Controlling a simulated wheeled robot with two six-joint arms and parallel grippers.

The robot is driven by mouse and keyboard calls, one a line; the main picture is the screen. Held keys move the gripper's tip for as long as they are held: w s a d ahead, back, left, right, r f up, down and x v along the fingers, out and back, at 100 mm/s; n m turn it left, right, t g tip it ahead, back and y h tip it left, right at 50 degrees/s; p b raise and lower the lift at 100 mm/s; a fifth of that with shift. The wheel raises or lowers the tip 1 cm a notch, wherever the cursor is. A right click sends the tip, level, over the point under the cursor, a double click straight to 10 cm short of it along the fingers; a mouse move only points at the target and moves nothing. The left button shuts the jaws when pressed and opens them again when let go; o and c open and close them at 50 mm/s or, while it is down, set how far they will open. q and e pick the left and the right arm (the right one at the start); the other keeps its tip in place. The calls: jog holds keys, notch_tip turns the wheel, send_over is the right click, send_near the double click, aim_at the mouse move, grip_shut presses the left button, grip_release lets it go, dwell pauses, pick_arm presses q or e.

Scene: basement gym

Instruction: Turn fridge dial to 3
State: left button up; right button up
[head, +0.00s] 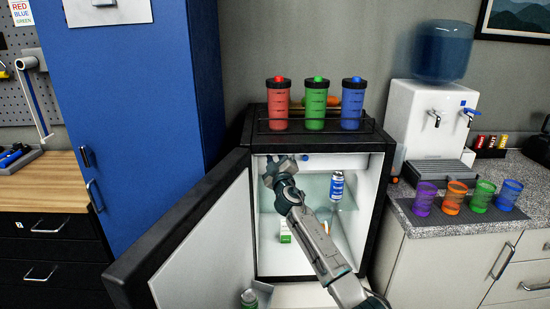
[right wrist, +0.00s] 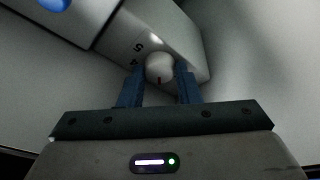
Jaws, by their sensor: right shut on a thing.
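The white fridge dial (right wrist: 159,67) is on a pale housing (right wrist: 185,35) inside the fridge, seen in the right wrist view. My right gripper (right wrist: 158,75) is shut on it, one blue finger on each side. A short dark mark shows on the dial's lower edge. Beside its left side are printed characters that look like a 5 and a 4; other numbers are not visible. In the head view my right gripper (head: 274,171) reaches to the upper left inside the open fridge (head: 318,144) and hides the dial. My left gripper is out of view.
The fridge door (head: 205,240) stands open to the left. A blue-and-white can (head: 337,186) stands on the glass shelf right of my arm; a green-and-white carton (head: 285,232) is lower down. Red, green and blue shakers (head: 316,106) stand on top.

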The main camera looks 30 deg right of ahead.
dwell(0.6)
jog(key=o, duration=1)
jog(key=shift+c, duration=0.2)
jog(key=shift+s, duration=0.1)
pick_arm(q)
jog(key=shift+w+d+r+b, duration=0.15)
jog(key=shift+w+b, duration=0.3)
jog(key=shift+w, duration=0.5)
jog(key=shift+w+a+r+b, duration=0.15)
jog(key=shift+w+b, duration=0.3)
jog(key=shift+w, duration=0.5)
pick_arm(e)
jog(key=v, duration=1)
jog(key=shift+s+a, duration=0.15)
jog(key=shift+s, duration=0.15)
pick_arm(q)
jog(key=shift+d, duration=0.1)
pick_arm(e)
jog(key=shift+f, duration=0.15)
